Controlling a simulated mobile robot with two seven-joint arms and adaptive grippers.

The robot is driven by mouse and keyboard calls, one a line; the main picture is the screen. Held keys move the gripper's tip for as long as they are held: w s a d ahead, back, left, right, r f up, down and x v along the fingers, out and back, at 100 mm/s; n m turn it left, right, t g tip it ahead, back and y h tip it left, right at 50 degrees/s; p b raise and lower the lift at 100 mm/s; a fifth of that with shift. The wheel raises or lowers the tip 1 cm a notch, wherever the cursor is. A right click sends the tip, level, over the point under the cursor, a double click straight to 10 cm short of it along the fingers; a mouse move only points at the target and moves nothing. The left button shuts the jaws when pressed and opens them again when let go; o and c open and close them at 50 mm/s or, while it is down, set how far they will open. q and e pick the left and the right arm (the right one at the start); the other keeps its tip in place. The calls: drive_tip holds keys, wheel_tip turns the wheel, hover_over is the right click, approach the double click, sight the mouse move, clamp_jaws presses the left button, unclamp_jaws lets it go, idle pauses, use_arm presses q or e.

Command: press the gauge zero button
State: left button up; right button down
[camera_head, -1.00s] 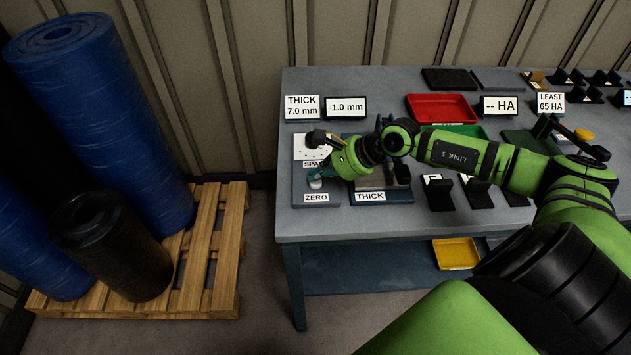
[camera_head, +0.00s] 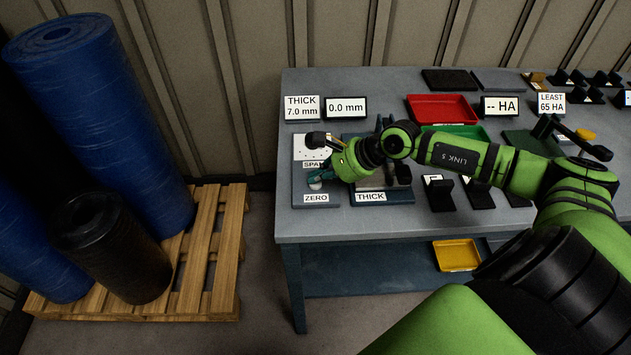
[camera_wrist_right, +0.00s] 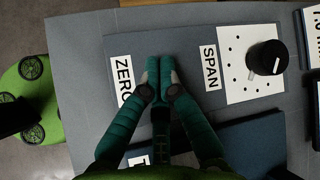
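The gauge zero button (camera_head: 315,185) is a pale round cap on the blue-grey panel above the ZERO label (camera_head: 316,198). My right gripper (camera_head: 319,177) points down onto it. In the right wrist view, the teal fingertips (camera_wrist_right: 159,64) are together with nothing seen between them. Pale edges of the button (camera_wrist_right: 141,79) show beside the fingers, and the rest is hidden under them. Fingertips and button look in contact. The gauge display (camera_head: 346,108) reads 0.0 mm. My left gripper is not in view.
A SPAN dial with a black knob (camera_wrist_right: 265,57) stands beside the button. The THICK gauge stand (camera_head: 383,196) is close on the right. Red tray (camera_head: 441,98) and green tray lie farther back. A pallet (camera_head: 212,270) with rolls stands left of the bench.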

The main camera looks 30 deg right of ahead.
sight(318, 184)
idle(0.4)
drive_tip(key=shift+r+p, duration=0.35)
drive_tip(key=shift+r, duration=0.4)
drive_tip(key=shift+r+p, duration=1.3)
drive_tip(key=shift+r, duration=1.2)
drive_tip(key=shift+a, duration=0.1)
